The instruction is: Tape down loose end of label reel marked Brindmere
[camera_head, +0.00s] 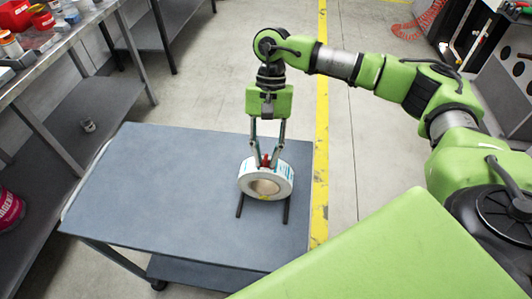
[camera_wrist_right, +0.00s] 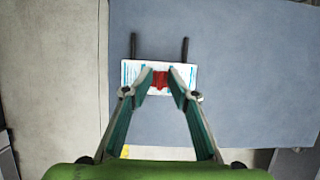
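A white label reel (camera_head: 283,183) with blue-green print and a tan core (camera_head: 264,187) stands on edge near the right side of the grey cart top. It also shows from above in the right wrist view (camera_wrist_right: 188,70). The Brindmere name is too small to read. My right gripper (camera_head: 265,161) points down at the top of the reel. Its fingertips (camera_wrist_right: 161,79) close on both sides of a small red piece (camera_wrist_right: 160,80), which fills the gap between them. The red piece is at the reel's top surface; whether it touches cannot be told. My left gripper is out of view.
Two dark parallel bars (camera_head: 286,210) lie under the reel on the cart (camera_head: 150,190). The cart's left part is bare. A bench (camera_head: 30,75) with red containers and jars (camera_head: 10,43) runs along the left. A yellow floor line (camera_head: 321,130) passes right of the cart.

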